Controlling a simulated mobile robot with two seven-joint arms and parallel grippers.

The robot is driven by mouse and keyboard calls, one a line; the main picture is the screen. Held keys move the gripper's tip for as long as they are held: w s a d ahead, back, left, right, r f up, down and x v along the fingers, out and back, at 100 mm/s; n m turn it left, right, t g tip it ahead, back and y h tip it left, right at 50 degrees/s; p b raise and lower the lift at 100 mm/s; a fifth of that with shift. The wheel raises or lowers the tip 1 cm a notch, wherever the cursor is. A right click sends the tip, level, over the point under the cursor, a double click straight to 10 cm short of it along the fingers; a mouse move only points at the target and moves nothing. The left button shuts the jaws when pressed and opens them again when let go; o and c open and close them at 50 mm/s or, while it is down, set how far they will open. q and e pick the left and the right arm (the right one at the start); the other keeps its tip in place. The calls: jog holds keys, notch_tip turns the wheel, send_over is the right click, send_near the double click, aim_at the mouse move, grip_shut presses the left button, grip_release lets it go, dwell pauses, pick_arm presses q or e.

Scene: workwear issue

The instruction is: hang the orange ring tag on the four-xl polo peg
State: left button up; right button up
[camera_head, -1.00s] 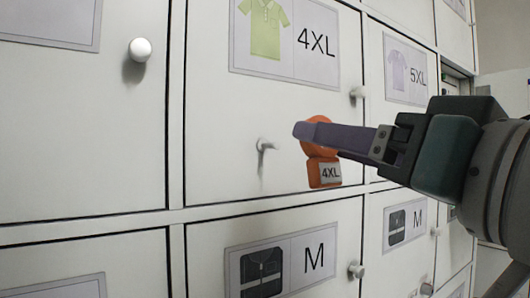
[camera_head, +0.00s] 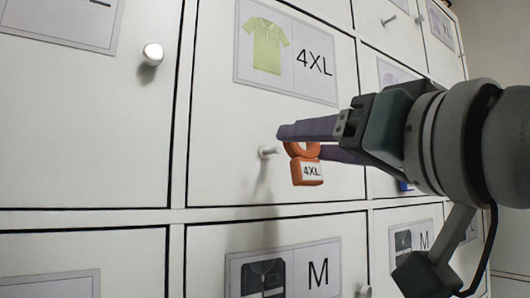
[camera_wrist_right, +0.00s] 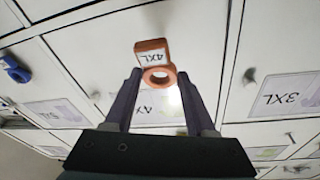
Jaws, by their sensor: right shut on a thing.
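The orange ring tag (camera_head: 307,172), marked 4XL, is held at its ring between the fingers of my right gripper (camera_head: 300,145). Its label block hangs below the fingers in the head view. In the right wrist view the tag (camera_wrist_right: 152,52) shows with its ring (camera_wrist_right: 160,77) between the fingertips (camera_wrist_right: 159,80). The four-XL polo peg (camera_head: 268,152) sticks out of the door under the green polo 4XL sign (camera_head: 287,50). The ring is just right of the peg in the head view, apparently apart from it; the depth gap is hard to judge. My left gripper is not in view.
Neighbouring doors carry other pegs, such as one at upper left (camera_head: 153,54) and one by the M sign (camera_head: 364,291). A blue tag (camera_wrist_right: 14,69) hangs at the left of the wrist view. The door face left of the peg is clear.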

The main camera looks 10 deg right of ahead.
jog(key=shift+w+a+f+b, duration=0.1)
jog(key=shift+w+a+b, duration=0.15)
jog(key=shift+w, duration=0.45)
jog(key=shift+w+a+f+b, duration=0.1)
jog(key=shift+w+a+b, duration=0.2)
jog(key=shift+w, duration=0.4)
jog(key=shift+w+a+b, duration=0.1)
jog(key=shift+w+a, duration=0.25)
jog(key=shift+w, duration=0.35)
jog(key=shift+w+a+f, duration=0.1)
jog(key=shift+w+a, duration=0.15)
jog(key=shift+w, duration=0.45)
jog(key=o, duration=1.4)
